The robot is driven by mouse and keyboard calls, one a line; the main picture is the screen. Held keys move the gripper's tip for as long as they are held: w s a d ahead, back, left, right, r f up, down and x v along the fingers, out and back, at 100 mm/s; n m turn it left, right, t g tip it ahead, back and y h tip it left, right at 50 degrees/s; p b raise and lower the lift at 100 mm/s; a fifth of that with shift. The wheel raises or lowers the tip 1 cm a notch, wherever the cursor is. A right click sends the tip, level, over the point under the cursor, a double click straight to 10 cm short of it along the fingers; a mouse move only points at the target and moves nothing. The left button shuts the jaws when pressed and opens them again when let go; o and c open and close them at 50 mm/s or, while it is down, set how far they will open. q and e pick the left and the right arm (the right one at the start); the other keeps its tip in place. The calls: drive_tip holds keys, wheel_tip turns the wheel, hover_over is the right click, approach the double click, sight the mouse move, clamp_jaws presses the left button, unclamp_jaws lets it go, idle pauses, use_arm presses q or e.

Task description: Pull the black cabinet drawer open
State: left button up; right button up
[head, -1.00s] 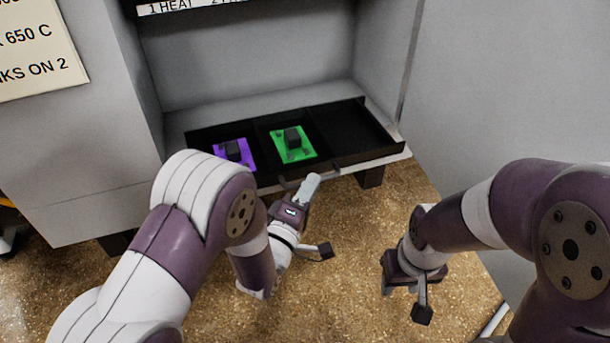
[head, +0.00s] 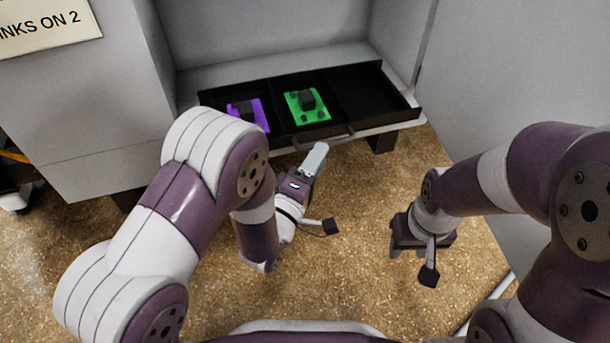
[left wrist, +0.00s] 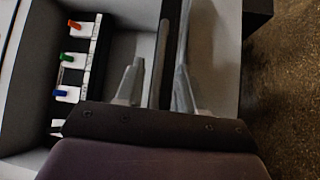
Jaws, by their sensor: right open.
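The black drawer (head: 357,94) sits low in the grey cabinet, with its front close to the shelf edge. Its handle (head: 345,135) runs along the drawer front. My left gripper (head: 321,150) is just in front of the handle in the head view. In the left wrist view its two fingers (left wrist: 158,80) stand apart, with a narrow dark bar between and beyond them. Gaps show on both sides of the bar; I cannot tell whether it is the handle. My right gripper (head: 418,243) is open and empty, hanging over the floor at the right.
A purple plate (head: 257,119) and a green plate (head: 318,112), each with dark parts on it, lie in the drawer; its right compartment is empty. A grey wall (head: 510,70) stands at the right. The speckled floor (head: 350,265) in front is clear.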

use_arm(q)
drive_tip(key=v, duration=1)
drive_tip(key=shift+b, duration=0.45)
drive_tip(key=shift+f, duration=0.1)
wheel_tip(320, 180, down, 11)
drive_tip(key=s+m+g+y, duration=0.1)
drive_tip(key=m+g+y, duration=0.2)
drive_tip(key=m+g, duration=0.3)
drive_tip(key=s+a+m+g+y+p, duration=0.3)
drive_tip(key=a+m+g+y+p, duration=0.1)
drive_tip(key=a+g, duration=0.15)
drive_tip(key=s+a+r+m+g+y+p, duration=0.1)
drive_tip(key=s+a+r+g+p, duration=0.25)
drive_tip(key=r, duration=0.35)
drive_tip(key=s+a+r+m+g+y+p, duration=0.1)
drive_tip(key=s+a+r+m+g+p, duration=0.15)
drive_tip(key=r+p, duration=0.35)
drive_tip(key=w+a+r+n+t+p, duration=0.1)
drive_tip(key=r+p, duration=1.9)
drive_tip(key=r, duration=0.3)
drive_tip(key=w+a+r+n+p, duration=0.1)
drive_tip(key=w+a+r+p, duration=0.1)
drive_tip(key=r+p, duration=1.8)
wheel_tip(320, 180, up, 5)
drive_tip(key=shift+a+f+t+p, duration=0.25)
drive_tip(key=shift+a+t+p, duration=0.05)
drive_tip(key=shift+t+p, duration=0.05)
